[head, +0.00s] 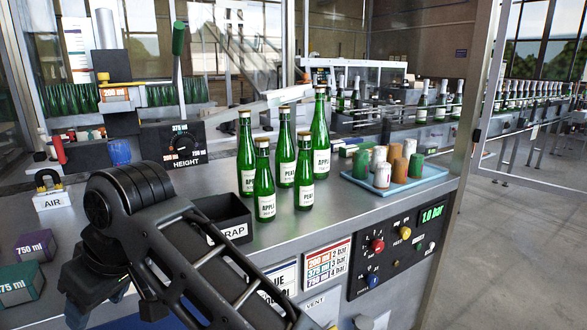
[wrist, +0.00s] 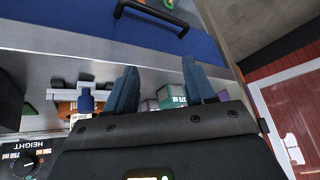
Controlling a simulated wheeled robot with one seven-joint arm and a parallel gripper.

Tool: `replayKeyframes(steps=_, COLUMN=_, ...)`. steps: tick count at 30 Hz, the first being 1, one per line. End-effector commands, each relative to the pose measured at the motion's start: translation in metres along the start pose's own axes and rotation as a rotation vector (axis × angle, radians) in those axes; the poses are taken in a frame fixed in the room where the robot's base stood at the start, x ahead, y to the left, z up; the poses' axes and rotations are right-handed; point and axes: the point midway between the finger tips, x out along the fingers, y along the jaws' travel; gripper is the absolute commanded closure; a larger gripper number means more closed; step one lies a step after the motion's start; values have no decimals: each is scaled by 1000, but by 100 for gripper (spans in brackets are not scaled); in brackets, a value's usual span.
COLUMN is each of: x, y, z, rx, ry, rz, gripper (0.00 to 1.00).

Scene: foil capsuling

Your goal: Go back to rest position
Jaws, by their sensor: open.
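My gripper shows in the wrist view (wrist: 161,82) with its two blue fingers spread apart and nothing between them. In the head view my arm reaches in from the lower right and bends at the left, with the wrist low over the front left of the steel bench (head: 330,215). The fingertips are hard to make out there. Several green bottles with gold tops stand upright on the bench, such as the tall one (head: 320,140), well to the right of my wrist.
A black scrap bin (head: 225,212) stands behind my arm. A blue tray (head: 425,181) holds colored capsules. Purple (head: 35,247) and green (head: 20,283) boxes sit at the left. A height dial (head: 181,143) and green-handled lever (head: 179,40) stand behind. Control panels line the bench front.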

Motion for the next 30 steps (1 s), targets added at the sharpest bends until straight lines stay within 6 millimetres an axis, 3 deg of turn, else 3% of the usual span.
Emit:
replayKeyframes(steps=8, x=46, y=-3, z=54, rx=151, ry=169, rz=-30, gripper=46)
replayKeyframes(steps=15, x=73, y=-3, z=120, rx=340, ry=358, rz=2, gripper=46)
replayKeyframes(steps=23, x=77, y=-4, z=206, rx=542, ry=528, rz=108, gripper=46)
replayKeyframes(steps=30, x=60, y=-14, z=295, rx=704, ry=644, rz=265, gripper=46)
